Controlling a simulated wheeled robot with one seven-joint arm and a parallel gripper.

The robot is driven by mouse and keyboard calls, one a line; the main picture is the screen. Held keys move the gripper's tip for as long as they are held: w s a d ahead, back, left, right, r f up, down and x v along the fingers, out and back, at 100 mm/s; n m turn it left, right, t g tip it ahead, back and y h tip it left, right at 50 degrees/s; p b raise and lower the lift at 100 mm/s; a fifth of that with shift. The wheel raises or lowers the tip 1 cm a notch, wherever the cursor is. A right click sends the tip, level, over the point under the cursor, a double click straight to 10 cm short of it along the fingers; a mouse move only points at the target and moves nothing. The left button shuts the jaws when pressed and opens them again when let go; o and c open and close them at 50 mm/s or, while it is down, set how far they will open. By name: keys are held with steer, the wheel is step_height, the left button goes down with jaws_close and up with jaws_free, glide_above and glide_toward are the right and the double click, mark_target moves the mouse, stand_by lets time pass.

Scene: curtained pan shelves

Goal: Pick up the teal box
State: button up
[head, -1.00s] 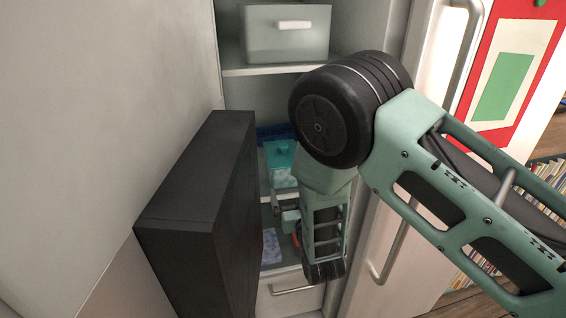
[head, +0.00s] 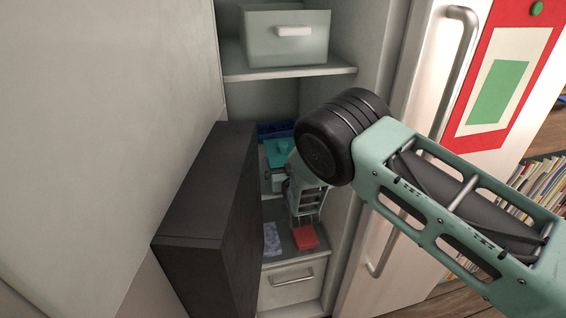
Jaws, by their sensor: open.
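The teal box (head: 279,149) stands on a middle shelf inside the narrow cabinet, in front of a dark blue object. Its lower part is partly covered by my arm's end. My gripper (head: 274,178) is just below and in front of the teal box, pointing left into the cabinet. Its jaws are small and partly hidden by my wrist; they are open. I cannot tell whether they touch the box.
A dark blue tray-like object (head: 275,129) is behind the box. A red box (head: 305,238) and a blue patterned item (head: 271,240) lie on the shelf below. A black panel (head: 205,215) stands close on the left. A pale bin (head: 287,38) sits above.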

steer(key=shift+w, duration=0.35)
steer(key=shift+c, duration=0.3)
steer(key=c, duration=1)
steer(key=shift+a+r, duration=0.1)
steer(key=shift+r, duration=0.05)
steer(key=shift+c, duration=0.6)
steer(key=shift+r, duration=0.1)
